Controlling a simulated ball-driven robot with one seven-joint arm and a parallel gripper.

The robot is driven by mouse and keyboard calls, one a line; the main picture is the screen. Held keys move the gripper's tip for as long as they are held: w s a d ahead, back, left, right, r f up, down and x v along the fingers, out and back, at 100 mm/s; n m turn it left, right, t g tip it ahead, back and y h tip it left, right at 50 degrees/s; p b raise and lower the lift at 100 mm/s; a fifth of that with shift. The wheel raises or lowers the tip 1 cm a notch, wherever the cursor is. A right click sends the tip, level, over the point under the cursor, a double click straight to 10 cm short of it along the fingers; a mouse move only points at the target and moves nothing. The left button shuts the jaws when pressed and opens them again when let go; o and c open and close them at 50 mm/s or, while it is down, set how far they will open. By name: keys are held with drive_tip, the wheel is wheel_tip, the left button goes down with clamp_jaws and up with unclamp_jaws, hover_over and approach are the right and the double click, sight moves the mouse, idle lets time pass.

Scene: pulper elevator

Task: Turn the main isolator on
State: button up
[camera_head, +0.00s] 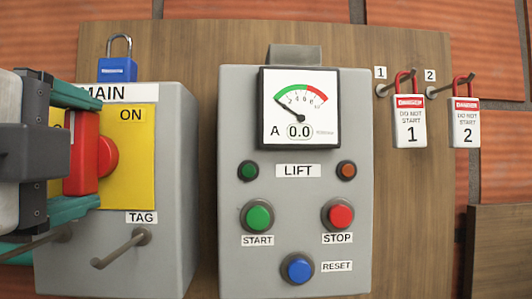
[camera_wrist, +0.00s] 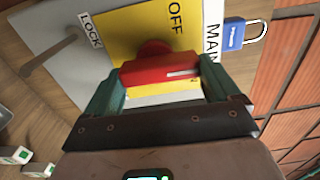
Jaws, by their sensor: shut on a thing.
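The main isolator is a grey box (camera_head: 165,180) with a yellow plate (camera_head: 133,172) and a red rotary handle (camera_head: 83,152). "ON" shows on the plate in the head view, and "OFF" (camera_wrist: 175,17) in the wrist view. My gripper (camera_head: 78,153) is shut on the red handle, which also shows in the wrist view (camera_wrist: 160,70) between the teal fingers. The handle stands roughly upright in the head view. A pale mark on it lies towards the MAIN label (camera_wrist: 212,45). My gripper hides the plate's left part in the head view.
A grey LIFT panel (camera_head: 233,190) with buttons and a meter reading 0.0 (camera_head: 298,110) stands to the right. A blue padlock (camera_head: 117,68) hangs above the isolator. A peg (camera_head: 120,248) sticks out below TAG. Tagged red padlocks 1 (camera_head: 409,120) and 2 (camera_head: 466,122) hang at right.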

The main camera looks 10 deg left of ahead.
drive_tip(key=o, duration=0.8)
drive_tip(key=shift+f, duration=0.1)
drive_tip(key=shift+s, duration=0.15)
drive_tip(key=v, duration=1)
drive_tip(key=shift+s+b, duration=0.3)
drive_tip(key=shift+b, duration=0.1)
